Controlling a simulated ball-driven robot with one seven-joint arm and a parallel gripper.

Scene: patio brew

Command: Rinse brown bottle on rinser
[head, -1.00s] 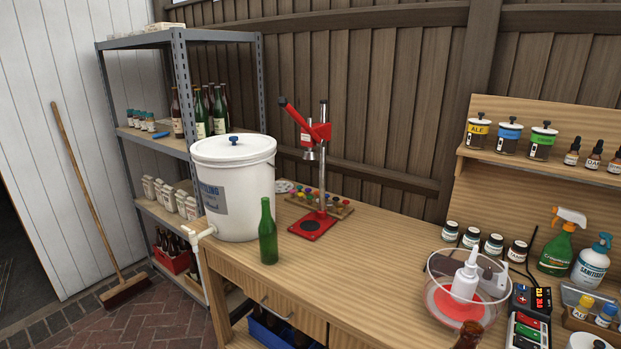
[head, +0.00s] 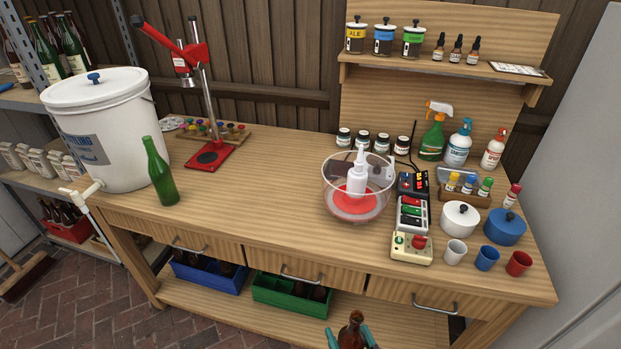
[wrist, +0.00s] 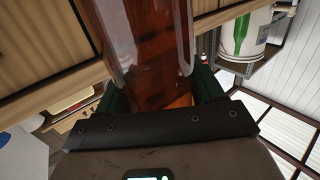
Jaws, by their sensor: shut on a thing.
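The brown bottle (head: 352,332) is at the bottom edge of the head view, upright, in front of the bench; its lower part is out of frame. My gripper (head: 349,340) is shut on it, with teal fingers on both sides. In the wrist view the brown bottle (wrist: 150,50) fills the middle, between the dark green fingers of my gripper (wrist: 155,92). The rinser (head: 357,190), a clear bowl with a red base and a white nozzle bottle in the middle, stands on the bench, beyond and above my gripper in the picture. Nothing is on its nozzle.
A green bottle (head: 159,172) stands at the bench's left, beside the white bucket (head: 105,130) with a spigot. A red capper (head: 208,155) stands behind. Switch boxes (head: 411,245), pots and cups sit right of the rinser. The bench top (head: 270,190) left of the rinser is clear.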

